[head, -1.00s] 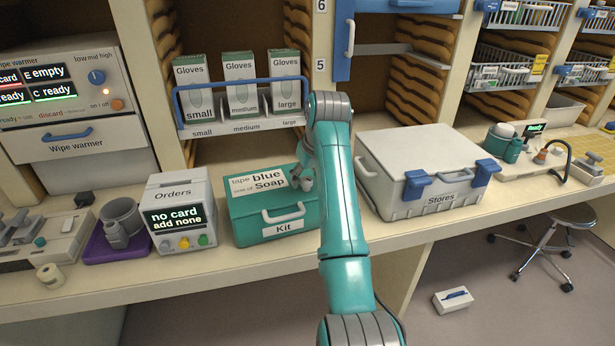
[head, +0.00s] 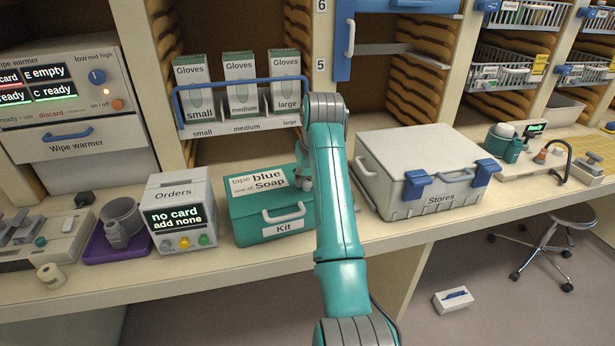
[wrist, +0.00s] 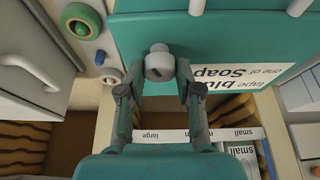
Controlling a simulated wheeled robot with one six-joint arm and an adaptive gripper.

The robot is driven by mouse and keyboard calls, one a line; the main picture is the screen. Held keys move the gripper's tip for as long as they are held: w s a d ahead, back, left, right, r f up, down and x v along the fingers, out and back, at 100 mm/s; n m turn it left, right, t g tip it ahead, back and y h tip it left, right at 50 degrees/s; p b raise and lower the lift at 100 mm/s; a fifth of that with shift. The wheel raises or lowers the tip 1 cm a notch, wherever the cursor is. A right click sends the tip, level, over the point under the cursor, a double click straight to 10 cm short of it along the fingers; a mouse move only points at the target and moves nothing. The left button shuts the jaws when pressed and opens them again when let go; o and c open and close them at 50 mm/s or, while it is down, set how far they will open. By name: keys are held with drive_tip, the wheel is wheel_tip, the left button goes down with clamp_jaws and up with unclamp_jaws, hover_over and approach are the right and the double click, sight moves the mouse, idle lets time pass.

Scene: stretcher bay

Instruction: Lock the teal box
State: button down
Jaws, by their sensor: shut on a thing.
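The teal box (head: 250,231), labelled Kit, sits closed on the counter in the head view, with a white handle on its front. Its lid carries a label reading "tape blue, one of Soap". In the wrist view the lid (wrist: 125,30) fills the upper middle, and a pale round knob (wrist: 159,62) with a dark slanted mark stands at its edge. My gripper (wrist: 159,77) is shut on this knob, one finger on each side. In the head view my gripper (head: 303,178) is at the box's right side; my arm hides the box's right end and the knob.
A glove rack (head: 242,122) stands close behind the box. The Orders unit (head: 181,212) is close on its left, and the grey Stores box (head: 425,180) is on the right beyond my arm. Small round items (wrist: 83,20) lie beside the teal box in the wrist view.

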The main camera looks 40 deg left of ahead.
drive_tip(key=shift+a+m+t+h, duration=0.1)
drive_tip(key=shift+m+t+h, duration=0.2)
drive_tip(key=shift+m, duration=0.8)
drive_tip(key=shift+m+t+h, duration=0.2)
drive_tip(key=shift+m+h, duration=0.2)
drive_tip(key=shift+m, duration=0.7)
drive_tip(key=c, duration=0.8)
unclamp_jaws()
drive_tip(key=v, duration=1.2)
drive_tip(key=shift+s, duration=0.15)
drive_tip(key=shift+f, duration=0.1)
